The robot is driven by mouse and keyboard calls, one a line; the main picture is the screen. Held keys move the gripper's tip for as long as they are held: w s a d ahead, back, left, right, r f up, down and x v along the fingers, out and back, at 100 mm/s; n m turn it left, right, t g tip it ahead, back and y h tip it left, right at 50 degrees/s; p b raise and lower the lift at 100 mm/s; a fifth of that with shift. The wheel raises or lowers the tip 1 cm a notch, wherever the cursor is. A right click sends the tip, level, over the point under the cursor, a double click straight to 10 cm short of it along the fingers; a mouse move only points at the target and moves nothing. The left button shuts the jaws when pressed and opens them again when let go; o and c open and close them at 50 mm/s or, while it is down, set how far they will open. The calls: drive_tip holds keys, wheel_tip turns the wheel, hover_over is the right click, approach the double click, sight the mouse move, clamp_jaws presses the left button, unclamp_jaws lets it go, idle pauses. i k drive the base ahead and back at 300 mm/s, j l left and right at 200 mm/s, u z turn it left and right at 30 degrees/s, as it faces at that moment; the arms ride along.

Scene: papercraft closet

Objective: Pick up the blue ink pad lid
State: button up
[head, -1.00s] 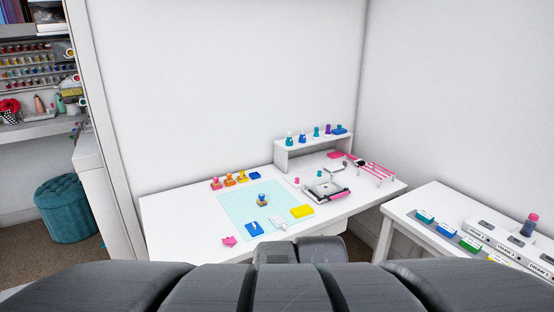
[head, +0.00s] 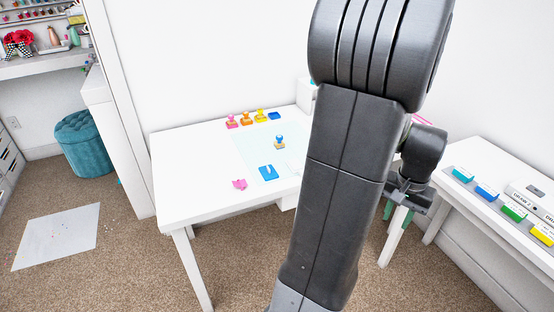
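A flat blue square piece (head: 268,172) with a pale notch-like mark lies on the white desk at the front of the pale blue mat. A smaller blue piece (head: 274,116) lies at the back of the desk, at the end of a row of stamps. A blue box (head: 487,191) stands on the right table. I cannot tell for certain which of these is the ink pad lid. My gripper (head: 398,214) hangs pointing down to the right of my arm, by the desk's right end. Its two green-tipped fingers are apart, with nothing seen between them.
A blue-topped stamp (head: 279,142) stands on the mat. A pink piece (head: 240,184) lies near the desk's front edge. Pink, orange and yellow stamps (head: 247,118) line the back. My arm hides the desk's right part. Teal, green and yellow boxes stand on the right table (head: 447,193).

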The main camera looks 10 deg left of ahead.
sight(268, 172)
drive_tip(key=i+l+u, duration=0.3)
drive_tip(key=i, duration=0.2)
drive_tip(key=i+l+u, duration=0.45)
drive_tip(key=u, duration=1.3)
